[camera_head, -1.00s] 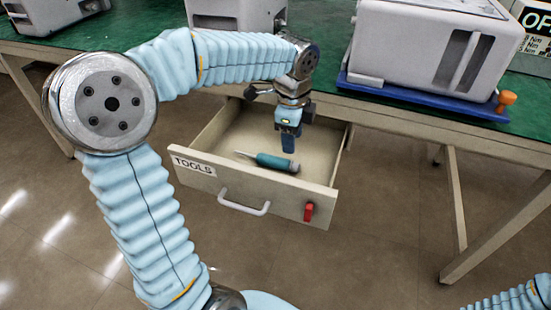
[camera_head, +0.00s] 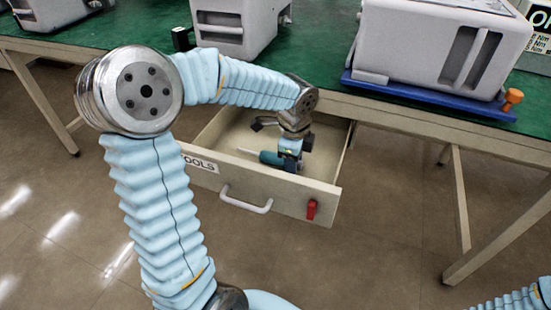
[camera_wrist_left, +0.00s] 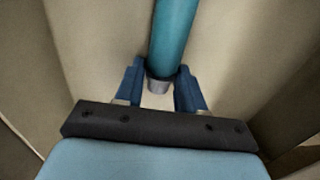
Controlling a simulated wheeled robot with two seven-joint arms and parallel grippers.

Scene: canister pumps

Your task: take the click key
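The click key (camera_head: 270,157), a tool with a teal handle and a thin pale shaft, lies in the open drawer. Its teal handle (camera_wrist_left: 174,35) and grey end cap show in the left wrist view. My left gripper (camera_head: 291,164) is down inside the drawer at the handle end. In the left wrist view its blue fingers (camera_wrist_left: 160,75) stand apart, one on each side of the handle's end, with narrow gaps. The gripper hides part of the handle in the head view. My right gripper is out of view.
The drawer (camera_head: 236,194) has a TOOLS label, a white handle (camera_head: 248,203) and a red latch (camera_head: 311,209). Its walls stand close around my gripper. Above is a green-topped bench (camera_head: 335,75) with grey canister pumps, one on a blue tray (camera_head: 420,92).

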